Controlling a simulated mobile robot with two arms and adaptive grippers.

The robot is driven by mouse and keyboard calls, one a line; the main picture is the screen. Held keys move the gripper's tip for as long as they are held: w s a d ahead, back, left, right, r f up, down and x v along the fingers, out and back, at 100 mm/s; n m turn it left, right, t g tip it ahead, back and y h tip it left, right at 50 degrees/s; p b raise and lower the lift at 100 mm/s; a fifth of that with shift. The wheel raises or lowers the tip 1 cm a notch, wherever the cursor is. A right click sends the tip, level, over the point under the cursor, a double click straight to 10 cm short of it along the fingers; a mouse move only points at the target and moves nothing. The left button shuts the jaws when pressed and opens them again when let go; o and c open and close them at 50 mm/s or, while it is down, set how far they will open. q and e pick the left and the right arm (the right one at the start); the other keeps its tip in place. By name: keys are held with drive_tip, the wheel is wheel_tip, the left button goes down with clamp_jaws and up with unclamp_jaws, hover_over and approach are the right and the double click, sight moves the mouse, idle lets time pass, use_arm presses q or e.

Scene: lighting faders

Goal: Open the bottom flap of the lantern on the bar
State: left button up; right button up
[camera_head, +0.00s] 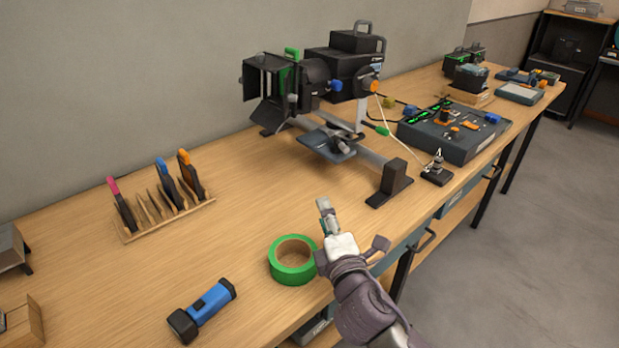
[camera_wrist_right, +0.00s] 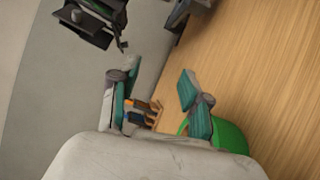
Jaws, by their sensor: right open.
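The black lantern (camera_head: 345,72) is mounted on the bar (camera_head: 372,155), which rests on low stands on the bench. Its barn-door flaps (camera_head: 262,80) face left. The bottom flap (camera_head: 270,112) hangs at a slant below the front opening. Part of the lantern (camera_wrist_right: 85,22) shows at the top left of the right wrist view, cut off by the edge. My right gripper (camera_head: 350,228) is open and empty above the bench's front part, beside the green tape roll and well short of the lantern. My left gripper is not in view.
The green tape roll (camera_head: 292,260) and a blue flashlight (camera_head: 203,308) lie near the front. A wooden rack (camera_head: 165,218) with coloured-handled tools stands at left. A fader console (camera_head: 455,133) sits right of the lantern, with cables between. The wood between rack and bar is clear.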

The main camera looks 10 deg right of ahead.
drive_tip(key=w+a+r+n+y, duration=0.2)
drive_tip(key=w+a+n, duration=0.1)
drive_tip(key=w+a, duration=0.15)
drive_tip(key=n+t+y+b, duration=0.1)
drive_tip(key=n+t+y, duration=0.1)
drive_tip(key=n, duration=0.2)
approach(271, 120)
drive_tip(key=w+a, duration=0.2)
drive_tip(key=w, duration=0.7)
drive_tip(key=shift+a+r, duration=0.2)
drive_tip(key=shift+a, duration=0.15)
